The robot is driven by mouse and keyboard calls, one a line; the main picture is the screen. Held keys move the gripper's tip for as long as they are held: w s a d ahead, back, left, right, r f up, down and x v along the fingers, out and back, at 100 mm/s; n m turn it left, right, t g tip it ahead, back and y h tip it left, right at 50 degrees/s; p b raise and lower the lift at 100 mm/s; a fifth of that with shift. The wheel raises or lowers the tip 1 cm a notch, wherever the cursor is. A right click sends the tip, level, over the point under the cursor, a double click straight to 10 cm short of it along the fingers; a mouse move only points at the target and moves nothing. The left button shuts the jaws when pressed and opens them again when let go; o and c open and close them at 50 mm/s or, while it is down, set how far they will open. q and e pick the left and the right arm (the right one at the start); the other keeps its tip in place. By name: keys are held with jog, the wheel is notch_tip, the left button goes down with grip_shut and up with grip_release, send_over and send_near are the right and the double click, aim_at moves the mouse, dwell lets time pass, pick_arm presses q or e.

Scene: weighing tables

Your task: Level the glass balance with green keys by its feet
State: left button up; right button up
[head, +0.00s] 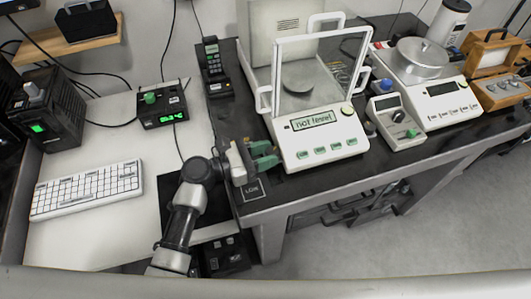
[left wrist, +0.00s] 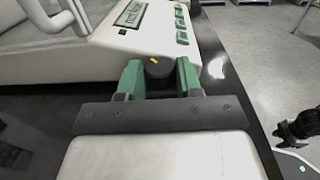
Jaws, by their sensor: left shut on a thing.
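The glass balance (head: 318,135) with green keys stands on the dark table, its glass draft shield at the back. Its display (head: 313,119) reads "not level". My left gripper (head: 268,155) is at the balance's front left corner, low by the table. In the left wrist view, its green fingers (left wrist: 158,76) are on either side of a dark round foot knob (left wrist: 156,67) with a yellow mark, and are shut on it. The balance's front with its green keys (left wrist: 181,25) shows just beyond.
A black card marked "LOW" (head: 253,188) lies near the table's front left corner. A second balance (head: 434,102) and a small grey-white meter (head: 396,119) stand to the right. A black handset (head: 214,67) stands at left. The white side table holds a keyboard (head: 87,189).

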pick_arm(q)
jog(key=shift+w+a+m+g+h+b, duration=0.1)
jog(key=shift+w+m+g+h+b, duration=0.1)
jog(key=shift+m+g, duration=0.85)
jog(key=shift+w+d+m+g+h+b, duration=0.15)
jog(key=shift+m+g, duration=0.4)
jog(key=shift+g, duration=0.85)
jog(key=shift+w+a+m+g+h+b, duration=0.15)
jog(key=shift+m+g+h+b, duration=0.1)
jog(key=shift+m+g, duration=0.8)
jog(key=shift+s+g, duration=0.1)
jog(key=shift+g, duration=0.2)
jog(key=o, duration=0.9)
jog(key=a, duration=0.7)
jog(key=a+b, duration=0.1)
jog(key=a, duration=0.2)
jog(key=shift+w+a, duration=0.4)
